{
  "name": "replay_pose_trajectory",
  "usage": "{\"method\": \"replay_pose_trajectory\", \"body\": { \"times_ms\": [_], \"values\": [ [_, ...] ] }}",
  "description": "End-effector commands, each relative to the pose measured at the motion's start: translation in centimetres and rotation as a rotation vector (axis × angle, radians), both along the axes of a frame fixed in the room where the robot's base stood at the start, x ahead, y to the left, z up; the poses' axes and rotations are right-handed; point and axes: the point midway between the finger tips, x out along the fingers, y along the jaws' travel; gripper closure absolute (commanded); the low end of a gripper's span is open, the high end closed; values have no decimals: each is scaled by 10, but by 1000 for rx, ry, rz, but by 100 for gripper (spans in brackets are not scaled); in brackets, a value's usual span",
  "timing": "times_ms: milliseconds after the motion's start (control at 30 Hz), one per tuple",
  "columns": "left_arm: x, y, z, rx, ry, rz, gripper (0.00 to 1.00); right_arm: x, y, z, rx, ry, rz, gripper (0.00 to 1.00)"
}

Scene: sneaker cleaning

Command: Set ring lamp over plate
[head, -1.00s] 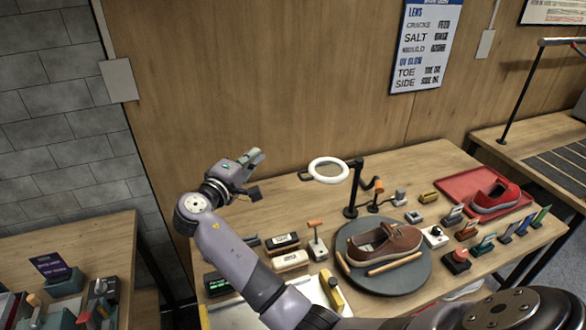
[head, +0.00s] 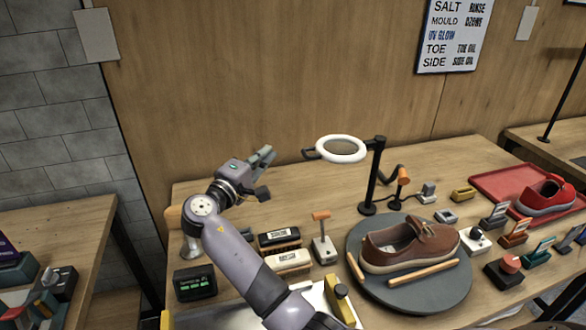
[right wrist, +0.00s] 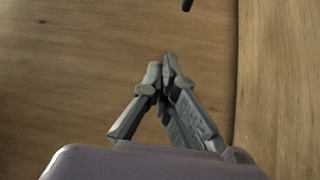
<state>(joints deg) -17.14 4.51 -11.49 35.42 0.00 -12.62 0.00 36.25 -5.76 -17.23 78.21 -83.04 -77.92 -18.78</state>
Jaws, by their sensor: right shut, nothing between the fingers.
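The ring lamp (head: 341,149) has a white ring on a short arm from a black post, with a handle on the side facing my gripper. The ring hangs above the table, behind and left of the plate. The plate (head: 432,294) is a round dark grey disc carrying a brown shoe (head: 408,246) and two tan sticks. My right gripper (head: 268,172) is in the air left of the ring, apart from it. In the right wrist view its fingers (right wrist: 164,68) meet with nothing between them. My left gripper is not in view.
Two brushes (head: 284,249), an orange-topped tool (head: 323,240) and a yellow tool (head: 340,296) stand left of the plate. An orange-headed tool (head: 402,178) is beside the lamp post. A red tray (head: 502,183) with a red shoe (head: 546,195) lies right. The wooden wall is close behind.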

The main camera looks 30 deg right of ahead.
Motion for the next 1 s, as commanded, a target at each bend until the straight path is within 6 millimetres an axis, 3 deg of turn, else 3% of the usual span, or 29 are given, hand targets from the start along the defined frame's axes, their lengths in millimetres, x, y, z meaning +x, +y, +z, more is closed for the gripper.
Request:
{"method": "replay_pose_trajectory", "body": {
  "times_ms": [33, 100, 567, 767, 1000],
  "values": [
    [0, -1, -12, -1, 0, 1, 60, 0, 0, -11, 0, -2, 1, 100],
    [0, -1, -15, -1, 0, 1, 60, 0, 0, -15, 1, -2, 1, 100],
    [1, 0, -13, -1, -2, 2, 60, 1, -2, -13, 1, -1, 0, 100],
    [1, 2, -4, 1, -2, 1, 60, 13, -23, -10, -1, 0, -2, 100],
    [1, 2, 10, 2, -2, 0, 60, 39, -65, -5, -3, 1, -2, 100]
  ]
}}
